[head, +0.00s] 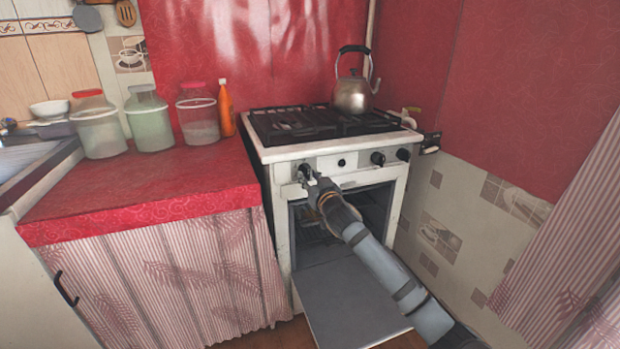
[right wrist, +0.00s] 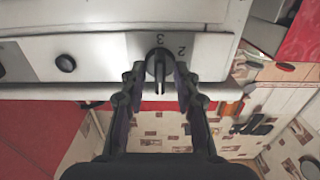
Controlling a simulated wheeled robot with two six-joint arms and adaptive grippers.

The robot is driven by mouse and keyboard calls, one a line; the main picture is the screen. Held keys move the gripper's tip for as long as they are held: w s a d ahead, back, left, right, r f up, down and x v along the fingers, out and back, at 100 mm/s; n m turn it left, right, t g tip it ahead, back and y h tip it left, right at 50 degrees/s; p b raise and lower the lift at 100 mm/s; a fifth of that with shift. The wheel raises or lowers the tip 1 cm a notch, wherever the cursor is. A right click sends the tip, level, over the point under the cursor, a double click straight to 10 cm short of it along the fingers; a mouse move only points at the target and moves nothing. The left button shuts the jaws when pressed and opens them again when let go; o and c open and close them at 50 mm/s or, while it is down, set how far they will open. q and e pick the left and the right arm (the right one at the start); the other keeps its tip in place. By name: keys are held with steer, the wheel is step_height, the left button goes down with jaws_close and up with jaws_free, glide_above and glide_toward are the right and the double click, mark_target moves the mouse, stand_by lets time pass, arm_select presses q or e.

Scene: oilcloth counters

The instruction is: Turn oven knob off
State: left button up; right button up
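The white oven (head: 275,185) stands against the red wall with its door (head: 350,300) hanging open. Its front panel has several black knobs. My right gripper (head: 305,172) is at the leftmost knob, which it largely hides in the head view. In the right wrist view this dark knob (right wrist: 158,66) has a narrow grip bar and the marks 2 and 3 beside it. The two fingers of my right gripper (right wrist: 159,78) stand open on either side of the knob, with gaps visible. My left gripper is out of view.
A kettle (head: 353,92) stands on the black hob grate (head: 300,122). The red-covered counter (head: 150,185) at left holds lidded jars (head: 97,127) and an orange bottle (head: 226,110). The open door juts out below my right arm.

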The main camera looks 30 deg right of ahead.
steer(key=shift+s, duration=0.3)
steer(key=v, duration=0.7)
stand_by(0.3)
